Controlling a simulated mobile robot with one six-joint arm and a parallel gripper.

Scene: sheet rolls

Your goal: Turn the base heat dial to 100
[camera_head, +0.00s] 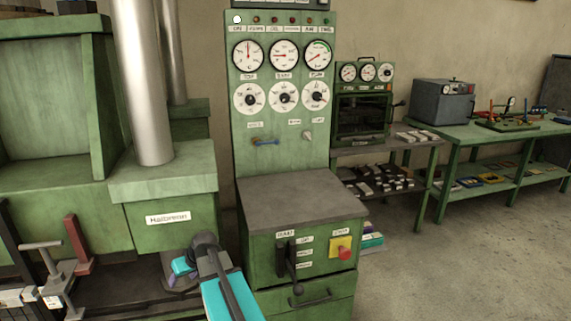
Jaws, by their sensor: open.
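Three white round dials with dark centre knobs sit in a row on the green upright panel (240,110): a left dial (249,98), a middle dial (284,96) and a right dial (316,94). Their labels and numbers are too small to read, so I cannot tell which is the base heat dial or its setting. Three gauges (283,55) with red needles sit above them. My turquoise and dark arm shows at the bottom, in front of the console and well below the dials. I cannot make out my gripper.
A grey-topped green console (300,200) juts out below the panel, with a black lever (292,262) and a red button (344,253). Large green machinery with a metal pipe (145,80) stands left. Workbenches (500,132) stand right. Floor (440,270) at lower right is clear.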

